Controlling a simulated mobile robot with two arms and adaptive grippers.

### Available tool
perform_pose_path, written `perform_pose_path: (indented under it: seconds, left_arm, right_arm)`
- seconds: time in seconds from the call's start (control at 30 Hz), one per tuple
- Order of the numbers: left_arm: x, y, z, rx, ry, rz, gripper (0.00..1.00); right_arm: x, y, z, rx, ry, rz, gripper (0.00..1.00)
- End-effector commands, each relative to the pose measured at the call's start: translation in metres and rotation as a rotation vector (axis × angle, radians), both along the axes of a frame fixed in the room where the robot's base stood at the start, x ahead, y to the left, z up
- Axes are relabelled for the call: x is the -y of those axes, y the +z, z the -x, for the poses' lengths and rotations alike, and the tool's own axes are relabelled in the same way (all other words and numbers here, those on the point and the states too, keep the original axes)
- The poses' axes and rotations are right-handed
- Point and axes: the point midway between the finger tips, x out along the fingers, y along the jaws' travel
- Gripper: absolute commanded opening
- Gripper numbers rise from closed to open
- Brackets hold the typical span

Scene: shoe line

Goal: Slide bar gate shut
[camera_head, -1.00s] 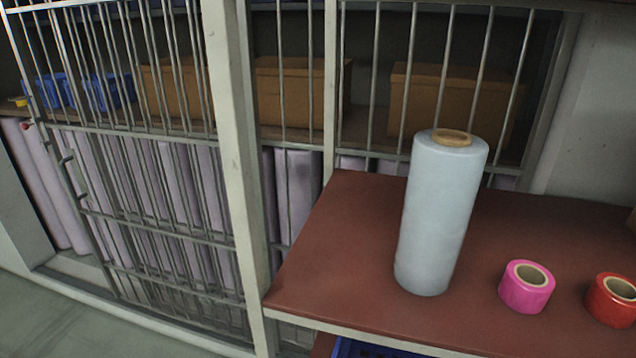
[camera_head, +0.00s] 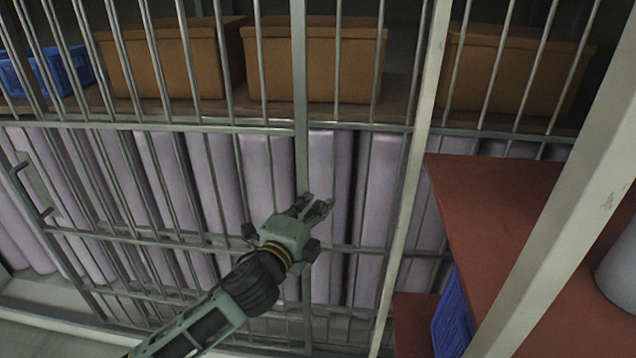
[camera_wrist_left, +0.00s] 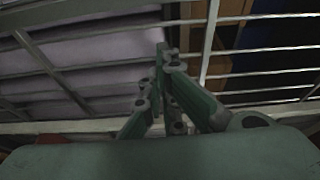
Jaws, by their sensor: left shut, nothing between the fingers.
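The grey bar gate (camera_head: 150,240) stands across the shelving in the head view, with upright bars and cross rails. A dark handle (camera_head: 30,190) sits near its left side. My left gripper (camera_head: 318,205) is shut and empty, with its fingertips close to a thicker grey upright (camera_head: 301,120); I cannot tell whether they touch it. In the left wrist view the shut fingers (camera_wrist_left: 165,55) point toward the bars (camera_wrist_left: 210,45). My right gripper is not in view.
Behind the bars are brown boxes (camera_head: 315,65), a blue bin (camera_head: 45,72) and several lilac rolls (camera_head: 325,210). A pale post (camera_head: 560,220) and a red-brown table (camera_head: 485,195) stand at the right. A pale cylinder shows partly at the right edge.

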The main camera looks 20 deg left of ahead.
Motion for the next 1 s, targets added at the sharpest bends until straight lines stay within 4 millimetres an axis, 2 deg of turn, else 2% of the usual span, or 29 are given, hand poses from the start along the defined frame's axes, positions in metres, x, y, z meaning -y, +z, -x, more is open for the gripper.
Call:
perform_pose_path:
  seconds: [0.07, 0.17, 0.67, 0.7, 0.8, 1.0]
  left_arm:
    - [0.002, 0.008, -0.002, 0.016, -0.004, -0.011, 0.0]
    - [0.003, 0.011, -0.011, 0.018, -0.003, -0.012, 0.0]
    - [0.013, 0.01, -0.1, 0.016, -0.004, -0.007, 0.0]
    - [0.002, 0.01, -0.097, 0.013, -0.001, -0.012, 0.0]
    - [-0.012, 0.01, -0.092, 0.013, -0.003, -0.011, 0.0]
    - [-0.026, 0.008, -0.089, 0.015, -0.003, -0.01, 0.0]
  right_arm:
    - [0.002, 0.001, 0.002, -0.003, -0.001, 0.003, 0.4]
    - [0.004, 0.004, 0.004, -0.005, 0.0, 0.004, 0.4]
    - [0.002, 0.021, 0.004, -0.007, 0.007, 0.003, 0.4]
    - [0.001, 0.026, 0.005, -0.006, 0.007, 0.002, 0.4]
    - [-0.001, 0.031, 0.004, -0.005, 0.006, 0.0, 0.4]
    - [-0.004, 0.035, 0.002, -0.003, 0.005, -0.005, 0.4]
